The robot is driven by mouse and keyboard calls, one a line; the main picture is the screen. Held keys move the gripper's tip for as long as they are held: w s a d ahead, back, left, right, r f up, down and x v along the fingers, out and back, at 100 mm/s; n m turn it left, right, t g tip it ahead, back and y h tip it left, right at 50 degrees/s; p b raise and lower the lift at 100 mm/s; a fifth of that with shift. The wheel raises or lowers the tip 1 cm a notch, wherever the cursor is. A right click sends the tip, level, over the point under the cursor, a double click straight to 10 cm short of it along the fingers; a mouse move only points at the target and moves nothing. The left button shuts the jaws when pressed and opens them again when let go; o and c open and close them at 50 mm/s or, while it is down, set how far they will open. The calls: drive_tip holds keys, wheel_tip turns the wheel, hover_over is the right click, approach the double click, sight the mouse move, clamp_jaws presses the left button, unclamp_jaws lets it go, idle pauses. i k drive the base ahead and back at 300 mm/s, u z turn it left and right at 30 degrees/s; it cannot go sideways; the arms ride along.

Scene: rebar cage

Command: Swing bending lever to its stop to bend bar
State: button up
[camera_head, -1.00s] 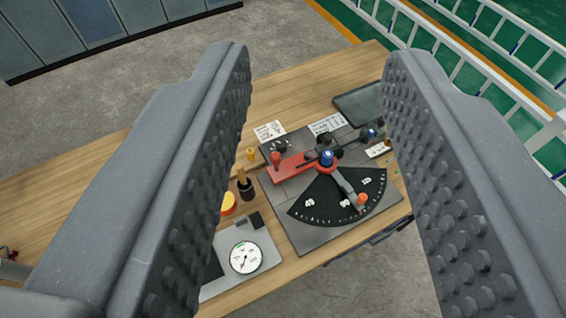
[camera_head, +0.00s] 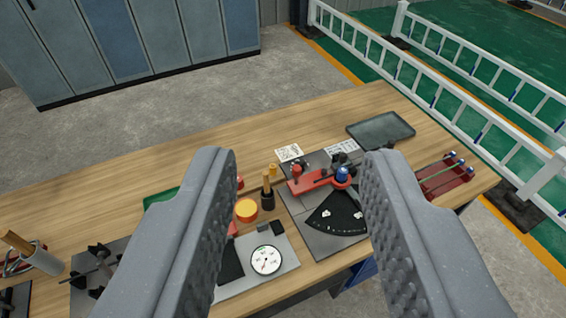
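My gripper (camera_head: 300,158) is open and empty, with its two ribbed grey fingers wide apart above the workbench. Between and beyond the fingers is the bending device on a grey plate (camera_head: 298,213). It has a red lever arm (camera_head: 314,182) with a red knob (camera_head: 296,170) at its left end and a blue-topped post (camera_head: 342,174) at its right end. A black fan-shaped angle scale (camera_head: 330,213) lies in front of it. I cannot make out a bar in the device. Neither finger touches the device.
A dial gauge (camera_head: 266,260) lies on a grey plate left of the device. An orange disc (camera_head: 246,210) and a dark holder (camera_head: 268,200) stand nearby. A dark tray (camera_head: 381,130) and a red rack (camera_head: 445,178) are at right. White railings (camera_head: 440,90) stand beyond the wooden bench (camera_head: 120,168).

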sight(298, 186)
drive_tip(key=u, duration=0.5)
drive_tip(key=i, duration=1.2)
drive_tip(key=z, duration=0.3)
